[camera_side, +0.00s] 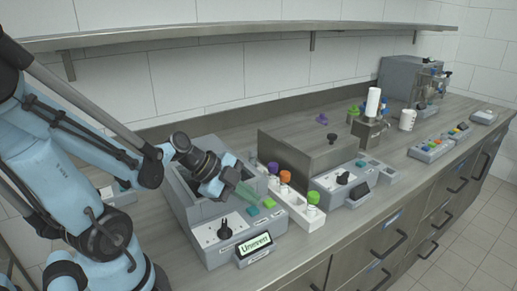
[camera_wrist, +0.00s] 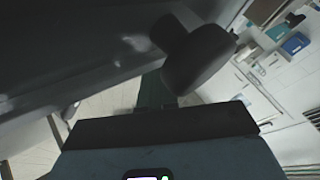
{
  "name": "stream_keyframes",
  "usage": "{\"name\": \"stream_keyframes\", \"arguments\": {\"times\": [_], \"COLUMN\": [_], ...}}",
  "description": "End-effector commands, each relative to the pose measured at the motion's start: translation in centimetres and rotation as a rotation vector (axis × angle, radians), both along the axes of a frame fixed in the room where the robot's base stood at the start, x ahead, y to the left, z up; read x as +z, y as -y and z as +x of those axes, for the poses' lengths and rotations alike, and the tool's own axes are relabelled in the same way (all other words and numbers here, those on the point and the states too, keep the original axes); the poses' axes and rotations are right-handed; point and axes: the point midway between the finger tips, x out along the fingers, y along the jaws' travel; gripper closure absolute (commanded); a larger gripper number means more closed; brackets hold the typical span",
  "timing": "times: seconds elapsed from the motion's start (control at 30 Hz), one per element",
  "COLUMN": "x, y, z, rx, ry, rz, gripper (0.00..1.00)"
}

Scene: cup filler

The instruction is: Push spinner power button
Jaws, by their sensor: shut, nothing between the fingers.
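The grey machine (camera_side: 196,209) with an open top stands at the counter's front left in the side view. Its front panel has a black knob (camera_side: 225,231), a tilted display (camera_side: 255,248) reading "Unmixed" or similar, and two small teal buttons: a nearer one (camera_side: 253,210) and a farther one (camera_side: 268,203). I cannot tell which is the power button. My gripper (camera_side: 240,185) is shut and empty, above the machine's right rear part, just behind the two buttons. It looks apart from them. The wrist view is dark and does not clearly show the buttons.
A white rack (camera_side: 280,208) with purple, orange and green-capped bottles stands close right of the machine. Beyond it is a second grey unit with a knob (camera_side: 342,178) and a metal bin (camera_side: 300,152). A shelf (camera_side: 250,32) runs above. A white mug (camera_side: 407,119) stands farther right.

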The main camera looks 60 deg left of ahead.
Motion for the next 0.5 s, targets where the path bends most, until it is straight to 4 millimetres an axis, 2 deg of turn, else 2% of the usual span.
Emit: {"name": "stream_keyframes", "arguments": {"times": [0.27,0.5], "x": [0.2,2.0], "y": [0.0,0.0], "z": [0.0,0.0], "rx": [0.0,0.0], "ry": [0.0,0.0], "rz": [0.0,0.0], "gripper": [1.0,1.0]}}
